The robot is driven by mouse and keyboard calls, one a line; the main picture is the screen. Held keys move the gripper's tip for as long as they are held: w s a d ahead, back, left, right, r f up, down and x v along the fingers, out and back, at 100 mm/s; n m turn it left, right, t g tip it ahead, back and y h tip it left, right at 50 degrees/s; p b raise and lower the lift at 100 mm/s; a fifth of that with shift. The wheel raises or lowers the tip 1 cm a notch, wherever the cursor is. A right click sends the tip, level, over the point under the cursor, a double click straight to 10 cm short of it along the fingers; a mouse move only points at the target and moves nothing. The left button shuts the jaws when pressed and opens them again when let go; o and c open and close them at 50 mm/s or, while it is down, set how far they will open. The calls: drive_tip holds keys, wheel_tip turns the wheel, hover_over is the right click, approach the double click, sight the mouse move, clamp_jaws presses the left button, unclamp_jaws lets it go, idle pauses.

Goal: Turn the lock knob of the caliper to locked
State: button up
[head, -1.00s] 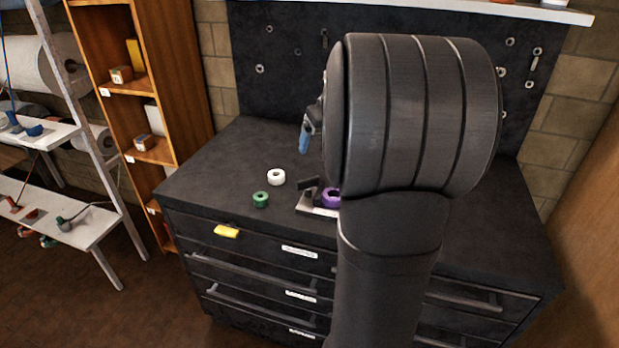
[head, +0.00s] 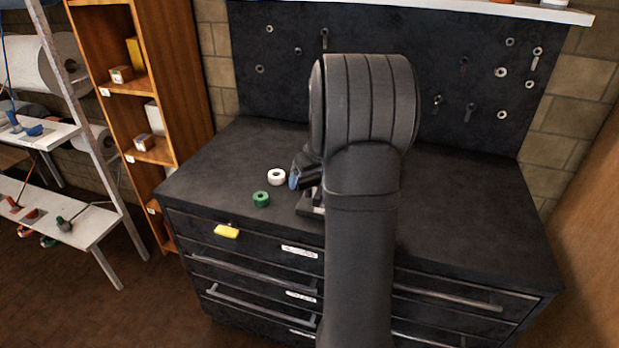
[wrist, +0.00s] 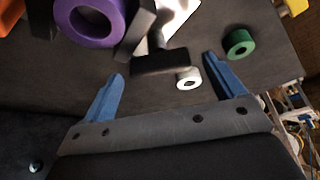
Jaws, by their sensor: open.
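What appears to be the caliper (head: 306,206), a dark and silver piece, lies on the black worktop and is mostly hidden by my arm in the head view. In the wrist view, a bright metal plate (wrist: 178,14) and a black T-shaped part (wrist: 160,62), possibly the lock knob, show at the top middle. My gripper (wrist: 163,68) is open with blue fingertips, one on each side of the black part in the picture. I cannot tell whether they touch it. In the head view a blue finger (head: 294,180) shows just above the caliper. The knob's setting cannot be read.
A purple ring (wrist: 68,27) lies close beside the metal plate. A white ring (head: 277,177) and a green ring (head: 261,199) lie left of the caliper. The worktop's right side is clear.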

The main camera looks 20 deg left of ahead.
drive_tip(key=shift+w+a+f, duration=0.1)
drive_tip(key=shift+f, duration=0.15)
drive_tip(key=c, duration=1)
drive_tip(key=shift+m, duration=0.4)
drive_tip(key=o, duration=1)
